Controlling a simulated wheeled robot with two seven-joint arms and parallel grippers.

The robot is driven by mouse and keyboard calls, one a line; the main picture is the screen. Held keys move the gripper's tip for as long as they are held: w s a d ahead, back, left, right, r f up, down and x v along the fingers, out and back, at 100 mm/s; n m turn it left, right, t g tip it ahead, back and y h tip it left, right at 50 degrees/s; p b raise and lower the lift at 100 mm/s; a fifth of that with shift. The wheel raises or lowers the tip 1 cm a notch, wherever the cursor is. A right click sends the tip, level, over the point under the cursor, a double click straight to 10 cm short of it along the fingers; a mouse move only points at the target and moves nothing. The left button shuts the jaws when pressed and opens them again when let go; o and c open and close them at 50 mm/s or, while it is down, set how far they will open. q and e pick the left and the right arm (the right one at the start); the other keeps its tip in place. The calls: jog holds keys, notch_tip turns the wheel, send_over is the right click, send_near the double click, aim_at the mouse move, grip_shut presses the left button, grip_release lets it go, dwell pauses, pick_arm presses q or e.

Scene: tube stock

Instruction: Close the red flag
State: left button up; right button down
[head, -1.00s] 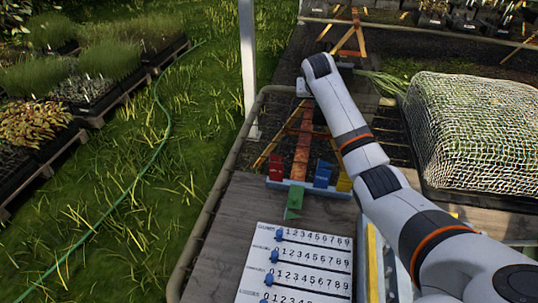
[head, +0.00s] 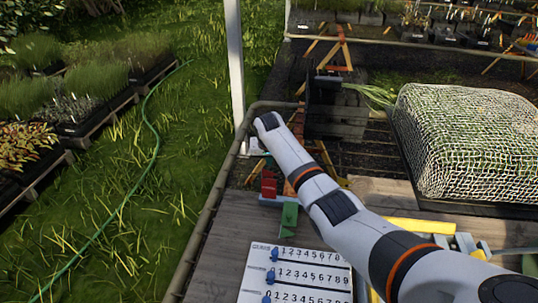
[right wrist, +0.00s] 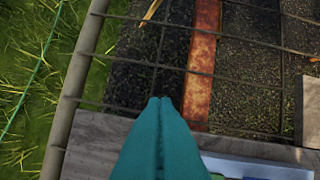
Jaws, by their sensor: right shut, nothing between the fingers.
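The red flag (head: 268,186) stands up at the left end of a pale blue base (head: 268,201) on the wooden bench. The green flag (head: 289,218) hangs down in front of that base. My right arm covers the blue and yellow flags in the head view. My right gripper is mostly hidden below its wrist in the head view, just behind and left of the red flag. In the right wrist view its teal fingers (right wrist: 160,105) are shut and empty, over the mesh bench top. The pale blue base (right wrist: 255,169) shows at that view's lower right. My left gripper is not in view.
A white number board (head: 290,275) with blue sliders lies in front of the flags. A bench rail (head: 205,215) runs along the left edge, with grass beyond. A white post (head: 235,75) stands behind the wrist. A netted mound (head: 465,140) fills the right.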

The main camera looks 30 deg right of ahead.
aim_at(270, 185)
jog(key=shift+s+a+f+p, duration=0.1)
jog(key=shift+s+a+p, duration=0.25)
jog(key=shift+s, duration=0.25)
jog(key=shift+s+a+f+p, duration=0.1)
jog(key=shift+s+a+p, duration=0.15)
jog(key=shift+s+p, duration=0.25)
jog(key=shift+s+a+p, duration=0.3)
jog(key=shift+s+p, duration=0.05)
jog(key=shift+s, duration=0.3)
